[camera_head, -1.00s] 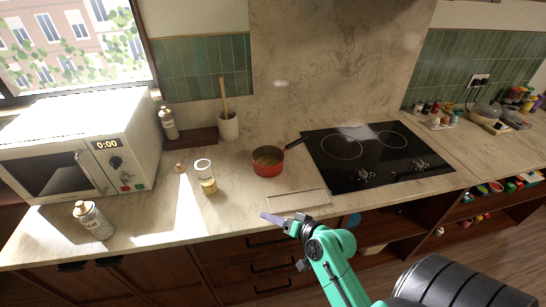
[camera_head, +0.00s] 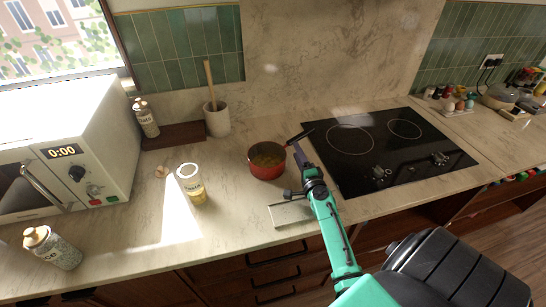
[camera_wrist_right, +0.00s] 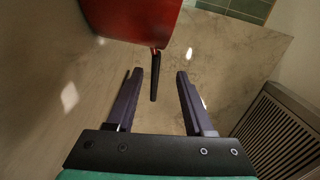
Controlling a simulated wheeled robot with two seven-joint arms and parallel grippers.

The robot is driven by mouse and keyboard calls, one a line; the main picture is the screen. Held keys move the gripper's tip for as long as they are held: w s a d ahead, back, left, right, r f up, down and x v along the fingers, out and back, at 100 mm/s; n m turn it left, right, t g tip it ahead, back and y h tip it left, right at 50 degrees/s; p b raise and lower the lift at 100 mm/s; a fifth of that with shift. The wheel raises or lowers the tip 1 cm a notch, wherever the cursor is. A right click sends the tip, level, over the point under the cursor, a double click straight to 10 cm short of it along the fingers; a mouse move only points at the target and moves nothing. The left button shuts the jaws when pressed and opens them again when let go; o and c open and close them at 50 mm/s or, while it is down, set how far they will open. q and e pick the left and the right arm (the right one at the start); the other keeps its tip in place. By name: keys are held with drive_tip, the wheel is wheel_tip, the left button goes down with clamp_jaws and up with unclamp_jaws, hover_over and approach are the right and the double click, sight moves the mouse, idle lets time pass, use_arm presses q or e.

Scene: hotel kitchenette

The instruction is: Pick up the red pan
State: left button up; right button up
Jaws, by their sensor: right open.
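The red pan (camera_head: 268,172) sits on the marble counter just left of the cooktop, with its dark handle (camera_head: 298,138) pointing right and back toward the cooktop's left edge. My right gripper (camera_head: 300,155) is beside the pan on its right, close to the handle. In the right wrist view the red pan (camera_wrist_right: 135,18) is at the top, and its handle (camera_wrist_right: 154,80) shows between the two spread fingertips of my right gripper (camera_wrist_right: 160,72). I see no contact with the handle. My left gripper is out of view.
A black cooktop (camera_head: 370,165) lies right of the pan. A glass jar (camera_head: 191,190) and a light utensil crock (camera_head: 217,121) stand to its left. A pale flat board (camera_head: 290,213) lies in front, partly behind my arm. A microwave (camera_head: 80,140) is at far left.

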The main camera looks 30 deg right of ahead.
drive_tip(key=x, duration=0.5)
drive_tip(key=shift+w+d+f, duration=0.3)
drive_tip(key=shift+w+d, duration=0.05)
drive_tip(key=shift+w, duration=0.15)
drive_tip(key=shift+c, duration=0.6)
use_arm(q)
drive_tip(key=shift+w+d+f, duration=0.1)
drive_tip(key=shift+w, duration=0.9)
use_arm(e)
clamp_jaws()
drive_tip(key=shift+r, duration=0.1)
